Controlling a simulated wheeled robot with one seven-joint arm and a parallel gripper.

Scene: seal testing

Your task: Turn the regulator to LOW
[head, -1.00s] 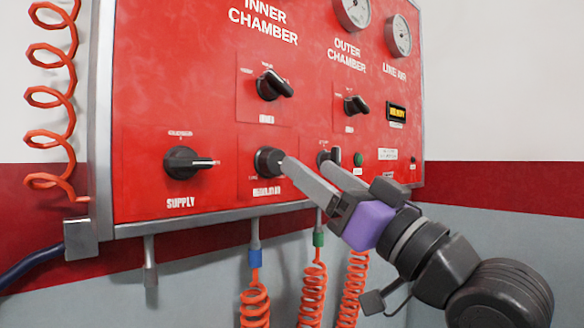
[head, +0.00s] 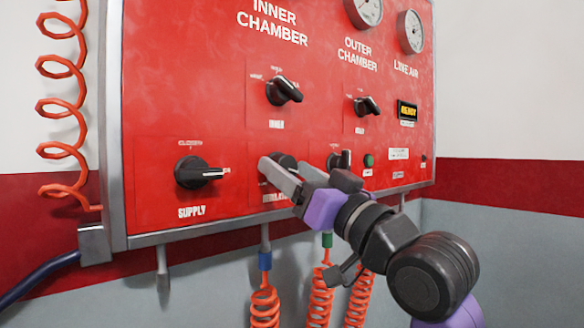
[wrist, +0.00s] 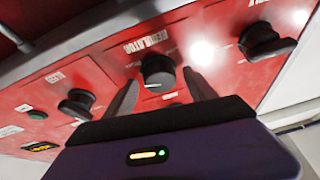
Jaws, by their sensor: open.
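The regulator (head: 285,160) is a round black knob low on the red panel, partly hidden behind my gripper in the head view. In the wrist view the regulator (wrist: 157,70) shows below its REGULATOR label, with a pale mark on its lower edge. My gripper (head: 283,168) is open at the knob, with one grey finger on each side of it. In the wrist view the fingers of my gripper (wrist: 161,90) flank the knob with visible gaps. I cannot tell whether either finger touches it, and the LOW marking is not readable.
The supply knob (head: 198,173) is left of the regulator. The inner knob (head: 283,90) is above it. Another black knob (head: 338,160) and a green button (head: 369,160) sit close on the right. Coiled orange hoses (head: 320,297) hang below the panel (head: 180,80).

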